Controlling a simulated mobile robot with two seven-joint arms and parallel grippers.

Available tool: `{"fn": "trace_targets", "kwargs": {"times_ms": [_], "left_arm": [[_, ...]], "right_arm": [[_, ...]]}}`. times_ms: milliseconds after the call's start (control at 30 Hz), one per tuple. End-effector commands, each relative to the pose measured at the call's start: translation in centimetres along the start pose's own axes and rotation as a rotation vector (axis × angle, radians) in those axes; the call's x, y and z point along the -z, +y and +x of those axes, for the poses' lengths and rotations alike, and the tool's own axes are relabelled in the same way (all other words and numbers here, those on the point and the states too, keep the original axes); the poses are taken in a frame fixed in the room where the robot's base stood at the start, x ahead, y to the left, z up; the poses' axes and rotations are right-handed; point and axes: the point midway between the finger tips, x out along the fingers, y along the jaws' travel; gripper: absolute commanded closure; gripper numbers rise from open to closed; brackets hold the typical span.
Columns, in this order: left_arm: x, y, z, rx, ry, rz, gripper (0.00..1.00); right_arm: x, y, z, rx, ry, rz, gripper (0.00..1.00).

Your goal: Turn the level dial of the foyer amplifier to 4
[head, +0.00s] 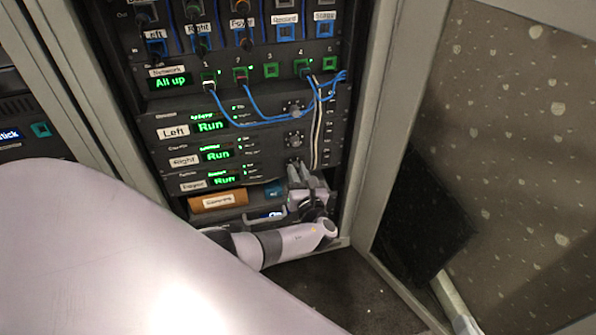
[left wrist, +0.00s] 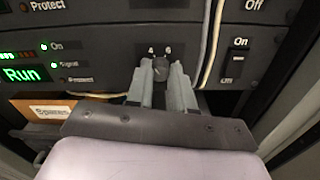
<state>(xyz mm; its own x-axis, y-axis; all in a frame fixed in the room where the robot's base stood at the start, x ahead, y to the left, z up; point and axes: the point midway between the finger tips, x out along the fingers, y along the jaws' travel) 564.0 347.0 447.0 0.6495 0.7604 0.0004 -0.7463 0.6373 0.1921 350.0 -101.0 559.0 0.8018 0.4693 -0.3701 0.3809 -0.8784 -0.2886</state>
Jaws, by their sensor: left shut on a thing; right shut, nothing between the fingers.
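The foyer amplifier is the lowest of three stacked units in the head view, with its label (head: 194,185) and a lit green "Run" display (head: 224,180). The display also shows in the left wrist view (left wrist: 25,75). My left gripper (head: 297,167) is at the right part of this unit and hides its dial in the head view. In the left wrist view my left gripper (left wrist: 161,76) has a finger on each side of the dark level dial (left wrist: 160,68) and is shut on it. Scale marks show just above the dial; its pointer is too small to read. My right gripper is not in view.
Blue patch cables (head: 250,118) and pale cables (head: 316,135) hang close to the dials. A power switch (left wrist: 238,65) is right of the gripped dial. An orange box labelled "Spares" (head: 218,201) lies below. An open door (head: 500,150) stands at right.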

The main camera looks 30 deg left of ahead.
Motion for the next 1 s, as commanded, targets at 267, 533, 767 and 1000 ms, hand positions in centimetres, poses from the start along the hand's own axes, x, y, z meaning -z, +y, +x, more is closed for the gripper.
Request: {"fn": "trace_targets", "kwargs": {"times_ms": [267,533,767,1000], "left_arm": [[-0.02,-0.03,0.0,0.0,0.001,0.098,1.0],[0.02,-0.03,-0.01,0.001,0.001,0.122,1.0],[0.03,-0.03,-0.01,0.001,0.001,0.122,1.0],[0.03,-0.01,-0.01,0.0,0.001,0.121,0.53]], "right_arm": [[-0.13,0.25,-0.19,-0.01,-0.008,-0.016,1.0],[-0.08,0.29,-0.22,-0.013,-0.007,-0.02,1.0],[-0.06,0.26,-0.22,-0.012,-0.006,-0.02,1.0],[0.02,0.2,-0.25,-0.011,-0.005,-0.02,1.0]]}}
